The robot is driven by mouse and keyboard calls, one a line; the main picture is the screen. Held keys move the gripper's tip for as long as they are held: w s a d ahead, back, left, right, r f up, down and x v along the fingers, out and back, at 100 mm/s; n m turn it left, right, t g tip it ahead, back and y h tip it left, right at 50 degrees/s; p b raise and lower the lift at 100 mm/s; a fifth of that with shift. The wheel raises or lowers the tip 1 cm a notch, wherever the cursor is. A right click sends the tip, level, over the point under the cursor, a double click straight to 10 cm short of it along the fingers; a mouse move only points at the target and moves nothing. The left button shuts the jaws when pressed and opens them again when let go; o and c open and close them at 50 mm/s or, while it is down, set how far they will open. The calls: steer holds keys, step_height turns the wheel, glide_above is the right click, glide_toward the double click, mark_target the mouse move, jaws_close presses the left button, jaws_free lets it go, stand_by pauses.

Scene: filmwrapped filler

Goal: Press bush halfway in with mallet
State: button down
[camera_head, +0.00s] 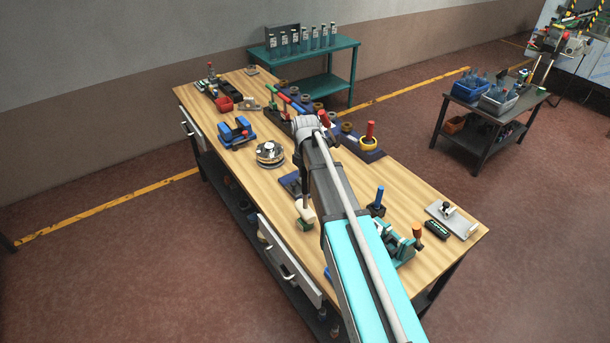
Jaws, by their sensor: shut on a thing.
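My gripper (304,190) hangs at the near edge of the wooden workbench (395,185), left of my forearm, which hides part of it. It is shut on what looks like the mallet, whose pale head (306,211) shows just below it. A small green block (306,224) is directly under the pale head; I cannot tell if they touch. The bush is too small or hidden to make out.
A round metal device (270,154) and a blue vise-like tool (236,132) stand left of my arm. A teal fixture (400,243), a blue-handled tool (377,202) and a grey plate (452,219) lie to the right. Dark racks with coloured handles line the far edge.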

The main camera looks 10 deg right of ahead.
steer(key=c, duration=0.9)
jaws_free()
jaws_close()
steer(key=shift+s+f+b, duration=0.1)
steer(key=shift+f+b, duration=0.7)
steer(key=shift+b, duration=0.1)
stand_by(1.1)
steer(key=shift+r, duration=0.2)
stand_by(0.7)
steer(key=shift+r+p, duration=2.3)
steer(key=shift+p, duration=0.25)
